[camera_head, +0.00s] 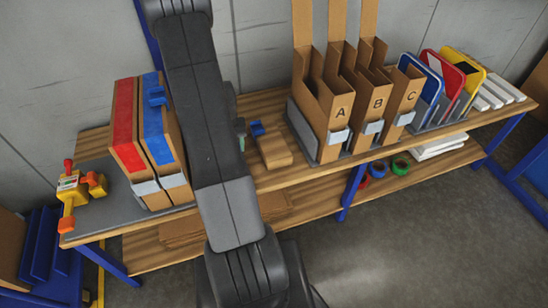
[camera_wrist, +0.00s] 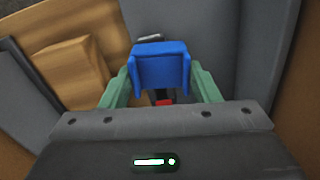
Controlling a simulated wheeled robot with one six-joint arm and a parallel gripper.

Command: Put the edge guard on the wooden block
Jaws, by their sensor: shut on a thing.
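The blue edge guard (camera_wrist: 160,67) is a channel-shaped piece between the two green fingers of my gripper (camera_wrist: 160,78), which is shut on it. In the head view, the blue edge guard (camera_head: 257,129) shows just right of my arm, beside a green fingertip (camera_head: 240,128); most of the gripper is hidden behind the arm. The wooden block (camera_head: 274,151) lies on the bench just in front of the guard in that view. In the wrist view, the wooden block (camera_wrist: 72,73) is to the left of the guard, apart from it.
The cardboard holders A, B and C (camera_head: 340,105) stand right of the block. Red (camera_head: 125,125) and blue (camera_head: 158,125) upright boxes stand left of my arm; a small blue piece (camera_head: 156,95) sits on the blue one.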

